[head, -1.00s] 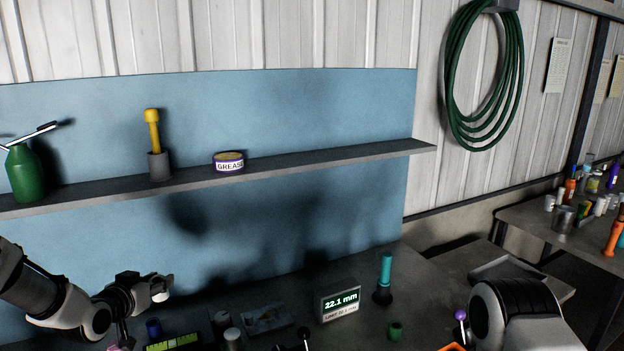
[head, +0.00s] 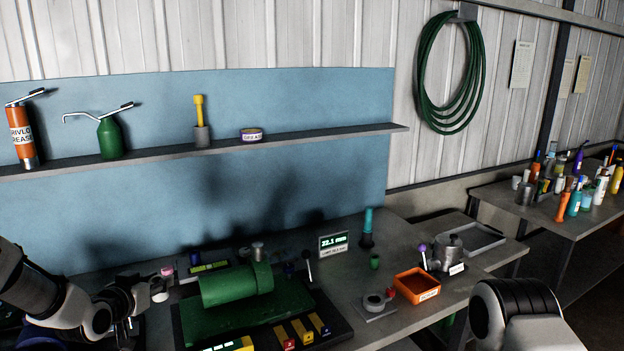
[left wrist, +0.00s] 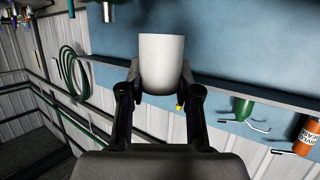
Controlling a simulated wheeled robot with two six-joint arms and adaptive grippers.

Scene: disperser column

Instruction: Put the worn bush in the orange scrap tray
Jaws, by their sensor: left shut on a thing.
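In the left wrist view, a pale, smooth cylinder that looks like the worn bush (left wrist: 161,62) stands between the fingers of my left gripper (left wrist: 160,88), which is shut on it. In the head view my left gripper (head: 150,288) is at the lower left, with the pale end of the bush (head: 159,293) showing, left of the green machine. The orange scrap tray (head: 417,285) sits on the bench at the right, well away from this gripper. My right arm shows at the lower right; its gripper is out of view.
The green cylinder machine (head: 236,285) stands between my left gripper and the tray. A grey ring on a plate (head: 375,303), a metal pot (head: 448,253), a small green cup (head: 375,262) and a 22.1 mm display (head: 333,244) surround the tray. A shelf (head: 300,138) runs above.

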